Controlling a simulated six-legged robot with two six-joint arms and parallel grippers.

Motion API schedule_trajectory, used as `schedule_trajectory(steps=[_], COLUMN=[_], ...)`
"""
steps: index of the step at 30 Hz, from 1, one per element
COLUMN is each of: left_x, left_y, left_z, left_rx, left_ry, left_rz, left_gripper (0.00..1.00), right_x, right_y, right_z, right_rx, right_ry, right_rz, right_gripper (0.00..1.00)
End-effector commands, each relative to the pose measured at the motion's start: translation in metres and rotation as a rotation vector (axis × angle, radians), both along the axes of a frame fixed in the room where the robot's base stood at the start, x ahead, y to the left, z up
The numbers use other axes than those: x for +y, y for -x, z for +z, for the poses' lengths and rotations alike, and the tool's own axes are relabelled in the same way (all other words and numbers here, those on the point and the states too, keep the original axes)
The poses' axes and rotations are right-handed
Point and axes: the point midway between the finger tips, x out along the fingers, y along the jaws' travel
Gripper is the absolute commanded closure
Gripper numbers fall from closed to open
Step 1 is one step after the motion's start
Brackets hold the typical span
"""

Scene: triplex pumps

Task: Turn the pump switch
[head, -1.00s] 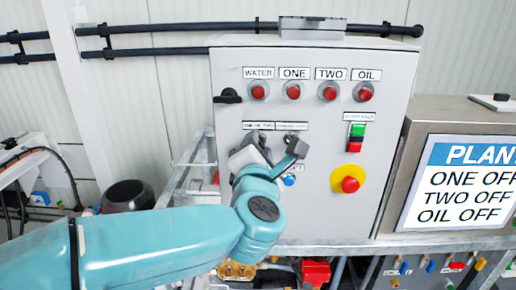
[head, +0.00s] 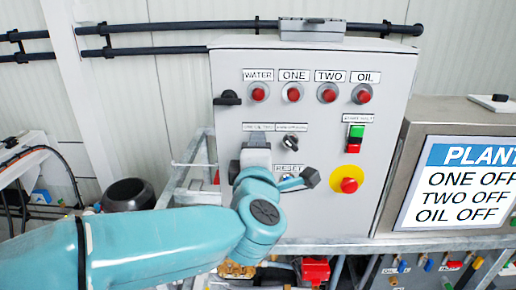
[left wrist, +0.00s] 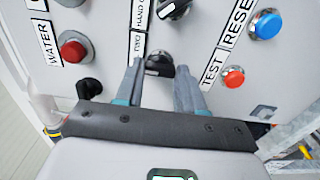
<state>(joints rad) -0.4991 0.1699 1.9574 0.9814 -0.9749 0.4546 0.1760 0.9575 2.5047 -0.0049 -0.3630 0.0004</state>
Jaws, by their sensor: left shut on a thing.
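The grey control panel (head: 310,215) faces me. In the left wrist view a black rotary switch (left wrist: 160,66) sits beside a label reading partly "TWO". My left gripper (left wrist: 159,72) has one finger on each side of this switch and is shut on it. In the head view my left gripper (head: 256,150) is against the panel below the left label and hides the switch. A second black switch (head: 290,143) is just to its right, under another label; it also shows in the left wrist view (left wrist: 173,9). My right gripper is in neither view.
Red lamps (head: 293,93) line the panel top. A green and red start/stop button (head: 355,138) and a yellow-ringed red emergency stop (head: 348,180) are to the right. Blue (left wrist: 266,25) and red (left wrist: 233,78) buttons are near the gripper. A display (head: 465,185) stands right.

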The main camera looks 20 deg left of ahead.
Motion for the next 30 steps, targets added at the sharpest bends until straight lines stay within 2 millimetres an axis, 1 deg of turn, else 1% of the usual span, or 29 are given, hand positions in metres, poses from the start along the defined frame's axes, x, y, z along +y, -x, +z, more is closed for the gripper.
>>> schedule_trajectory(steps=[13,14,15,16,25,28,30], left_x=[0.001,0.001,0.001,0.001,0.0,-0.003,-0.007], left_y=[0.0,0.0,0.0,0.0,0.001,0.009,0.021], left_z=[0.001,0.001,0.001,0.001,0.0,-0.001,-0.001], left_rx=[0.001,0.001,0.001,0.001,0.002,0.002,-0.002], left_ry=[-0.009,-0.009,-0.009,-0.009,-0.009,-0.009,-0.008], left_rz=[0.003,0.003,0.003,0.002,0.0,-0.002,-0.003], left_gripper=[0.92,0.55,0.42,0.36,0.36,0.36,0.36], right_x=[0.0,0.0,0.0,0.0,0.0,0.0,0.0], right_y=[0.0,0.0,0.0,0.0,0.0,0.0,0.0], right_z=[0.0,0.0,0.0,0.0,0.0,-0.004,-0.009], right_rx=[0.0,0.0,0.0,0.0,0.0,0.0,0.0], right_ry=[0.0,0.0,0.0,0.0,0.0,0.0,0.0], right_rz=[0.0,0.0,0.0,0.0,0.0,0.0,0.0], right_gripper=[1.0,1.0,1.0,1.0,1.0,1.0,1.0])
